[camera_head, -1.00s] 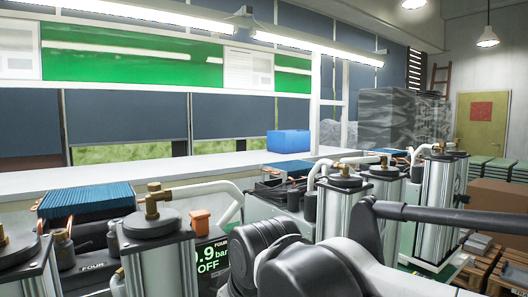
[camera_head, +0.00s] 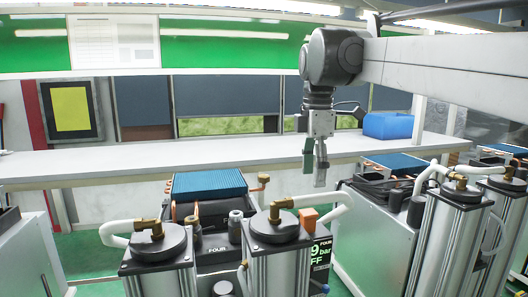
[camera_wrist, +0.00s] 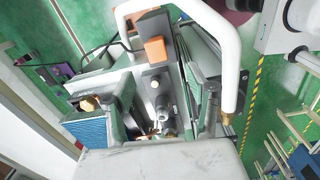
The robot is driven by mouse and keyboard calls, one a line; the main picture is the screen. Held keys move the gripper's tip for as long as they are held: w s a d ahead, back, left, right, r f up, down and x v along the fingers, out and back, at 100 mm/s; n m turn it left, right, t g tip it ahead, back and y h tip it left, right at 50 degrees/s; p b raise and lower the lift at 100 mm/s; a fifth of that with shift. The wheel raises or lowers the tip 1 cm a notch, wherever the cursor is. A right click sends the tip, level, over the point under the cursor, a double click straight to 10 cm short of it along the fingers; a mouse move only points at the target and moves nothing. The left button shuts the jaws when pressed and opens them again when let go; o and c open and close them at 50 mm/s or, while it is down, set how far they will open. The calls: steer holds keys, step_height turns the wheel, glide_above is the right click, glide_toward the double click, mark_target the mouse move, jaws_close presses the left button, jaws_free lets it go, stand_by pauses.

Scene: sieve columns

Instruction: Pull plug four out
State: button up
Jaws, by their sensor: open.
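The unit labelled FOUR (camera_head: 217,249) stands at the front centre in the head view, with two silver columns and dark caps. An orange block (camera_head: 308,215) sits at its right, by a display partly reading 9 bar; it also shows in the wrist view (camera_wrist: 156,48). Grey fittings (camera_head: 236,226) stand between the columns; a grey fitting (camera_wrist: 164,106) is near the middle of the wrist view. I cannot tell which part is plug four.
A white bent pipe (camera_head: 335,204) rises beside the right column. A blue-finned block (camera_head: 208,185) lies behind the columns. Another column unit (camera_head: 455,235) stands at the right. A long white bench (camera_head: 120,165) runs behind, with a blue box (camera_head: 388,126) on it.

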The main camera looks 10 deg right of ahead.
mark_target(309, 212)
steer(key=shift+n, duration=0.5)
steer(key=f, duration=0.4)
steer(key=f+p, duration=0.1)
steer(key=f, duration=0.3)
steer(key=w+f, duration=0.1)
steer(key=f, duration=0.3)
steer(key=shift+w+a+f+p, duration=0.1)
steer(key=shift+f+p, duration=0.1)
steer(key=shift+p, duration=0.2)
jaws_close()
steer(key=shift+r+p, duration=0.8)
steer(key=shift+r, duration=0.7)
steer(key=shift+c, duration=0.6)
jaws_free()
